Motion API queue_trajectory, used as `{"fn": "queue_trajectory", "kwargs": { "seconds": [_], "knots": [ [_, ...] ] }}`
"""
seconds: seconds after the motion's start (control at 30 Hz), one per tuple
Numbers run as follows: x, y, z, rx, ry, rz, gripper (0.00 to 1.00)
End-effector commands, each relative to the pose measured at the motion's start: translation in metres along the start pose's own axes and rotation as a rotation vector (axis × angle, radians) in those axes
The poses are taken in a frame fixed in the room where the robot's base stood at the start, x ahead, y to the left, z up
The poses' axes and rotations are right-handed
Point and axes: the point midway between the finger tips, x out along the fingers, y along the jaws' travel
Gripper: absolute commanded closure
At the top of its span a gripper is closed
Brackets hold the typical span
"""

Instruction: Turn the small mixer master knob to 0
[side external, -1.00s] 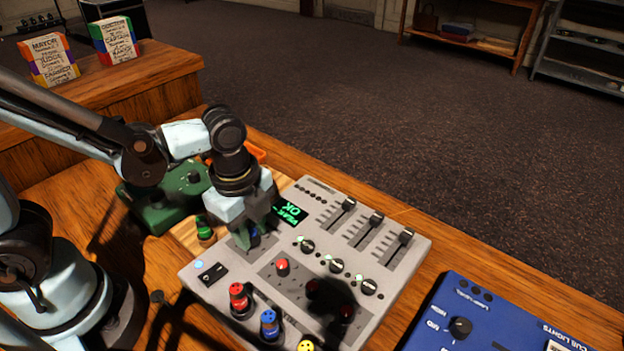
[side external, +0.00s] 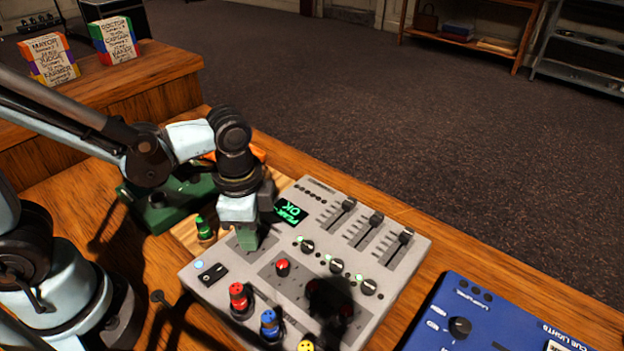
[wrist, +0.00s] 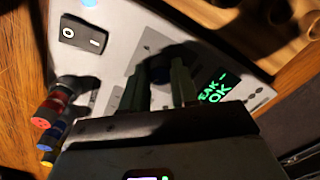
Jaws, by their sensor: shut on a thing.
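The small mixer (side external: 215,285) is a light grey box on the wooden desk. My gripper (side external: 247,238) points down at its left part, beside the green "PEAK OK" display (side external: 290,213). The gripper is shut on the master knob, which its fingers hide in the side view. In the wrist view the two greenish fingers (wrist: 165,85) stand on either side of the dark blue knob (wrist: 168,58). Its pointer and scale cannot be read.
Three faders (side external: 375,219) lie farther back. A green box (side external: 165,210) stands left and a blue box (side external: 480,320) right.

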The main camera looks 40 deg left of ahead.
Motion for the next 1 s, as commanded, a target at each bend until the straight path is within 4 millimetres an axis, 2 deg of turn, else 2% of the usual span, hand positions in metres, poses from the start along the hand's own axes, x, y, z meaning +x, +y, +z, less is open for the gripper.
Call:
{"fn": "queue_trajectory", "kwargs": {
  "seconds": [1.0],
  "knots": [
    [0.0005,-0.0008,-0.0017,-0.966,-0.043,0.001,1.0]
  ]
}}
